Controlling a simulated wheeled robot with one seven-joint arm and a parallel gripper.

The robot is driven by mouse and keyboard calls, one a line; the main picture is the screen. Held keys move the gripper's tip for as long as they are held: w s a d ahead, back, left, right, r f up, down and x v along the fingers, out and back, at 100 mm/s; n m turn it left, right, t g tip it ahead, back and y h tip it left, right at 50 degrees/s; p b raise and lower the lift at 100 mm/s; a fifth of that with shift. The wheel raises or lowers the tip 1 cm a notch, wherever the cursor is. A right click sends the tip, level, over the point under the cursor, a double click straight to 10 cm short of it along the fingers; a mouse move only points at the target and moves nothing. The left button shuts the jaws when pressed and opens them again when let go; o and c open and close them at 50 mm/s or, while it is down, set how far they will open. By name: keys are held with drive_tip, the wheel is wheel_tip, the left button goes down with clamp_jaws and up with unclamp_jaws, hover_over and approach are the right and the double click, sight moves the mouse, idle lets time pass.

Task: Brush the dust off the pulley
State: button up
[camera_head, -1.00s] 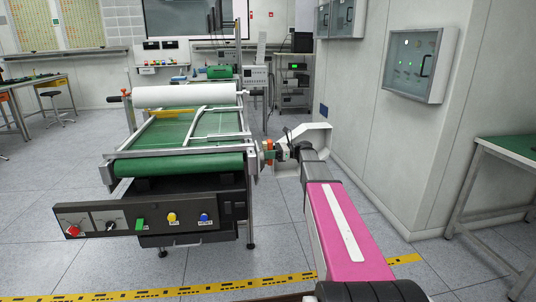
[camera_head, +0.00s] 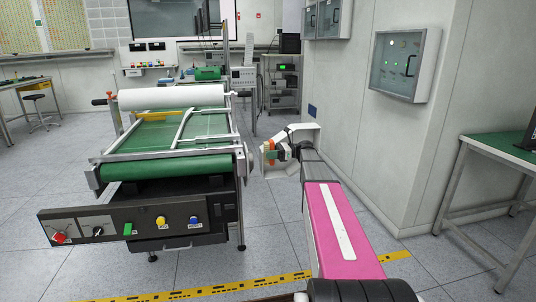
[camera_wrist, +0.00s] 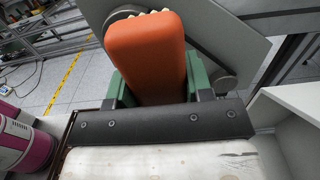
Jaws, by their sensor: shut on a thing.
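My gripper (camera_wrist: 155,85) has green fingers shut on an orange-handled brush (camera_wrist: 146,55) in the wrist view. The brush's pale bristle tips show at the top of that view, mostly hidden behind the handle. Behind the brush is a grey plate with a round grey pulley (camera_wrist: 228,89) at its lower right and another rounded grey part (camera_wrist: 124,13) at upper left, partly covered by the brush. I cannot tell whether the bristles touch anything, and no dust is clear. In the head view my gripper (camera_head: 284,152) holds the brush (camera_head: 269,152) just right of the conveyor, by a white housing (camera_head: 303,132).
The conveyor (camera_head: 170,166) with a green belt and a front control panel (camera_head: 140,222) stands left of my arm. A wall with a control box (camera_head: 405,62) is at right, and a green-topped table (camera_head: 500,150) at far right. Floor between is clear.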

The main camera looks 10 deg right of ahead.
drive_tip(key=d, duration=0.3)
idle(0.4)
drive_tip(key=shift+s, duration=0.1)
drive_tip(key=s+a+f+m+t+h, duration=0.1)
drive_tip(key=s+a+f+m+t, duration=0.1)
drive_tip(key=s+t, duration=0.3)
drive_tip(key=s+a+f+m+t+h, duration=0.2)
drive_tip(key=s+a+m+t, duration=0.3)
drive_tip(key=s, duration=0.9)
drive_tip(key=shift+f+t, duration=0.3)
drive_tip(key=shift+f, duration=0.25)
